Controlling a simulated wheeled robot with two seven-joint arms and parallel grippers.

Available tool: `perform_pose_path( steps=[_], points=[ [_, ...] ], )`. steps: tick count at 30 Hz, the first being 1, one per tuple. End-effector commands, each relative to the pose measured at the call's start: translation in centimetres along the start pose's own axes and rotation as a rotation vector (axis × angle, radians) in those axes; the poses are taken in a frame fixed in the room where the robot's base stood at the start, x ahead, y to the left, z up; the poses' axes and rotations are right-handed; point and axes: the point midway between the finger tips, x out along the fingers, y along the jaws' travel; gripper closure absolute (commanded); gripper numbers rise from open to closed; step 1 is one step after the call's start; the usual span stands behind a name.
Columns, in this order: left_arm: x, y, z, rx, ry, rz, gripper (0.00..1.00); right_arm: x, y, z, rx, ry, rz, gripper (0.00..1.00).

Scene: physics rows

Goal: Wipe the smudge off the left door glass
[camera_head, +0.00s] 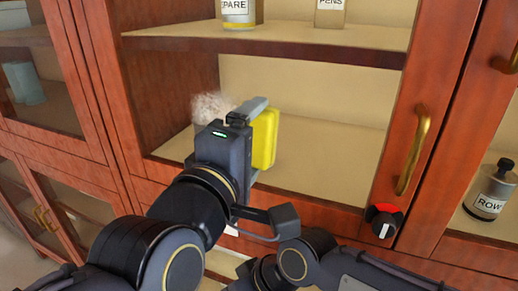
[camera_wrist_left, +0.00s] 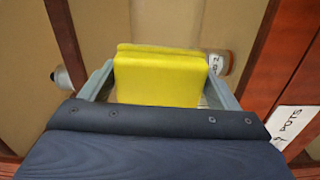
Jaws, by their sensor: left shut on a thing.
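The left door glass (camera_head: 330,110) is the clear pane in a red-brown wooden door with a brass handle. The smudge (camera_head: 212,105) is a pale, fuzzy patch near the pane's left side, partly hidden by my gripper. My left gripper (camera_head: 256,140) is shut on a yellow sponge (camera_head: 266,138) in front of the pane, just right of the smudge. The sponge (camera_wrist_left: 160,78) also sits between both fingers in the left wrist view. I cannot tell whether it touches the glass. My right gripper is out of view; dark arm links show at the bottom.
The brass handle (camera_head: 413,150) stands out on the door's right side. A black and red knob (camera_head: 383,222) sits below it. Labelled jars (camera_head: 239,12) stand on the upper shelf behind the glass. A "ROW" bottle (camera_head: 490,190) stands behind the pane at right.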

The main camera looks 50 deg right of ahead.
Motion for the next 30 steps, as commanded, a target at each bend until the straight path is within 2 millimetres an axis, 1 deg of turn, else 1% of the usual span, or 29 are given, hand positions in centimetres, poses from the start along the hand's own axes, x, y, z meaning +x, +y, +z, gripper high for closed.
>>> perform_pose_path(
  steps=[1,3,10,18,21,26,30],
  points=[
    [0.1,-0.6,-0.9,-0.004,0.009,0.001,0.35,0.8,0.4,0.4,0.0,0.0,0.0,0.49],
    [0.1,-0.5,-1.5,-0.005,0.01,0.0,0.35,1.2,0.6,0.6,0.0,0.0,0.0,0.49],
    [0.2,-0.3,-2.4,-0.003,0.011,0.0,0.35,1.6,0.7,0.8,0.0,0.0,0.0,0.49],
    [0.1,-0.7,-4.7,-0.004,0.015,0.0,0.35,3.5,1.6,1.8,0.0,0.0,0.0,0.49],
    [0.0,-0.6,-5.2,-0.004,0.013,0.0,0.35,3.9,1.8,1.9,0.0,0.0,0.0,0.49],
    [0.0,-0.5,-5.5,-0.003,0.011,-0.002,0.35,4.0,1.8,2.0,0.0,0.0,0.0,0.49],
    [-0.1,-0.8,-6.5,-0.005,0.013,-0.001,0.35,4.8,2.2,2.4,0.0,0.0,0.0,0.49]
  ],
)
